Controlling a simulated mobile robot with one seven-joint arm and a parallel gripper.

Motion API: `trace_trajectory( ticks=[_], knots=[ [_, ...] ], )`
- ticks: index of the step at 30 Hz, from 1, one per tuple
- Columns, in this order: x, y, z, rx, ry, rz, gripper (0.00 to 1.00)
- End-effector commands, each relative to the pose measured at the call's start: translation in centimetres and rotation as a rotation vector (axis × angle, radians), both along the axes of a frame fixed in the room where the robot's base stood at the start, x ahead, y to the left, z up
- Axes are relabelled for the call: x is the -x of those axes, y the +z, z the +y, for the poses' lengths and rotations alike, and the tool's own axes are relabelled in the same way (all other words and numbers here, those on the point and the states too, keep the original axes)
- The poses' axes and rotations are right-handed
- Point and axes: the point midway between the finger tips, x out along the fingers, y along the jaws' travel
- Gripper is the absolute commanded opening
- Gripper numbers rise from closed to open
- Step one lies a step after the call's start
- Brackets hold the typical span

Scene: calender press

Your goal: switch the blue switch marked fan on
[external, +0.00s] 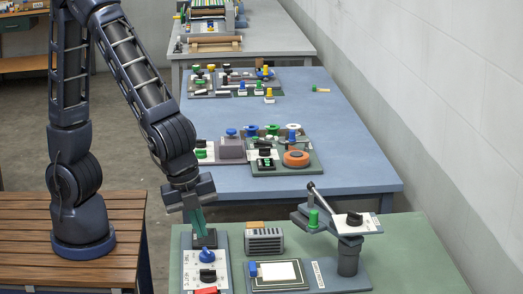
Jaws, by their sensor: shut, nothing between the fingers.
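My gripper (199,222) is shut and empty, pointing down over the near green table. Its greenish fingers are just above or touching a small dark grey block (205,240) at the back of a control panel (222,265); I cannot tell which. On that panel, in front of the fingers, stands a blue knob (207,255). A small blue piece (252,269) sits at the left edge of a framed white plate. The labels are too small to read, so I cannot tell which blue part is marked fan, nor its position.
The panel also carries a black knob (207,275) and a red part (205,291). A grey vented box (264,241) and a raised post with a lever arm (348,255) stand to the right. A blue table (350,180) behind holds several more control panels.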

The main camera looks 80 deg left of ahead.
Motion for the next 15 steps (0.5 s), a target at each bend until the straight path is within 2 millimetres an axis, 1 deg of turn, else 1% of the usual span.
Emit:
trace_trajectory(
  ticks=[1, 3, 6, 9, 15],
  knots=[
    [0.3, -0.6, -0.9, -0.004, -0.03, 0.007, 0.0],
    [0.6, -1.1, -1.9, -0.007, -0.063, 0.013, 0.0],
    [0.9, -1.6, -2.8, -0.01, -0.094, 0.017, 0.0],
    [1.1, -1.8, -3.2, -0.011, -0.108, 0.019, 0.0],
    [1.1, -1.8, -3.2, -0.011, -0.11, 0.02, 0.0]
  ],
)
